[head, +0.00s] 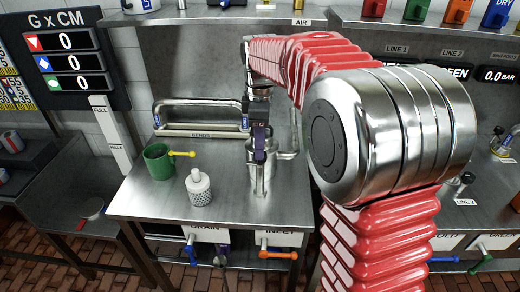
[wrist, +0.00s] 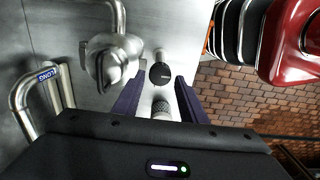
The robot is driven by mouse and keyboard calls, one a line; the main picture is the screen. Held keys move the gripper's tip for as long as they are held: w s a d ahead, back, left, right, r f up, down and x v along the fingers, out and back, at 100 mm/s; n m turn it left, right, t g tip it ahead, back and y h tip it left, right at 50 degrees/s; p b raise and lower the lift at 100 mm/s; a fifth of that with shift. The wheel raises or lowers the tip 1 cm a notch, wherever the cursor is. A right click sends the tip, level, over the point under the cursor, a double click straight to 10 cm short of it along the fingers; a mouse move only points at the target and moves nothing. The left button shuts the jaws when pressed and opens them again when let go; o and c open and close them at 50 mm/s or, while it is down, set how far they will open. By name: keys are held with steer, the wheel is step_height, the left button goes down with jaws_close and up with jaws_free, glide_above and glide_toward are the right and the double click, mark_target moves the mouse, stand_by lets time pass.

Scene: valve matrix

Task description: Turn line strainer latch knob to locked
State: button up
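The strainer housing (head: 257,180) is a bright metal body on the steel bench, with a pipe stub to its right. It also shows in the wrist view (wrist: 108,60) left of the fingers. A round black knob (wrist: 160,73), which looks like the latch knob, lies between and just beyond my two purple fingertips. A light mark shows on its face. A knurled metal piece (wrist: 162,108) sits below it. My gripper (wrist: 159,82) is open, its fingers apart on both sides with gaps to the knob. In the head view my gripper (head: 261,150) hides part of the housing.
A white mesh cylinder (head: 199,187) and a green cup (head: 158,162) with a yellow handle stand left on the bench. A bends rack (head: 200,130) is behind.

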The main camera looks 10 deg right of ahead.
steer(key=shift+f, duration=1.2)
steer(key=shift+c, duration=0.4)
steer(key=c, duration=0.7)
